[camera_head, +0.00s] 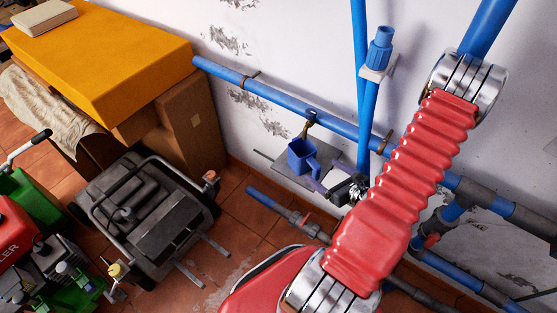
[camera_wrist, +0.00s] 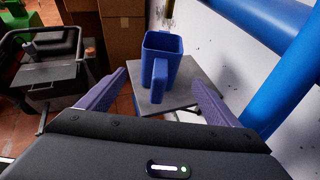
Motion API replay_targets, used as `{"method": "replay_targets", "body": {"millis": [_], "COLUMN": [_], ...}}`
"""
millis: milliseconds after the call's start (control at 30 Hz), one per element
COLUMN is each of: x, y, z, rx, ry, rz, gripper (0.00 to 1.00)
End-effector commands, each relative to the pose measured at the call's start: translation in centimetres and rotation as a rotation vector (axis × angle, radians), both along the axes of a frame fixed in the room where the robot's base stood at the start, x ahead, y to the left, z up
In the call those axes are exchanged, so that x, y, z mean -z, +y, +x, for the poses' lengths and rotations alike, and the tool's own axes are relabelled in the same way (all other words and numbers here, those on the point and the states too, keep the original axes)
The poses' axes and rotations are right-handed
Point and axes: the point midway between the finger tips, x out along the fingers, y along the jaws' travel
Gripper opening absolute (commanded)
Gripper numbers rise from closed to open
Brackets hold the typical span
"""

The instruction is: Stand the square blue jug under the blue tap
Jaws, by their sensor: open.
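The square blue jug (camera_head: 303,157) stands upright on a grey plate (camera_head: 276,169) by the wall. In the wrist view the jug (camera_wrist: 172,50) has its handle towards me. A brass tap with a blue handle (camera_head: 312,114) hangs from the blue wall pipe, just above the jug in the head view. The tap's lower end (camera_wrist: 168,10) shows behind the jug's far rim in the wrist view. I cannot tell whether the spout is exactly over the jug's mouth. My gripper (camera_wrist: 159,77) is open, its purple fingers on either side of the handle, apparently not touching it.
The blue wall pipe (camera_head: 260,91) and an upright blue pipe (camera_head: 361,60) run close to the plate. A black machine (camera_head: 145,205) stands on the tiles at left. Cardboard boxes (camera_head: 188,125) stand behind it. Lower pipes (camera_head: 285,212) cross the floor area.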

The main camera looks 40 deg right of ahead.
Motion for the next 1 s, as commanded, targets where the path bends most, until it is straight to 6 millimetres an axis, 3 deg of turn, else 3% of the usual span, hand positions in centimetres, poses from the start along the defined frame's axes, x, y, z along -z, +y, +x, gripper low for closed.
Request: {"method": "replay_targets", "body": {"millis": [133,267,600,800,1000], "x": [-1.0,-3.4,-10.9,-14.4,-17.2], "y": [0.8,2.7,11.8,17.3,22.2], "z": [0.9,2.7,6.7,7.1,6.3], "rx": [-0.051,-0.169,-0.628,-0.893,-1.148], "ry": [-0.006,-0.020,-0.052,-0.060,-0.059], "rz": [-0.021,-0.070,-0.270,-0.406,-0.557], "gripper": [0.85,0.85,0.85,0.85,0.85]}}
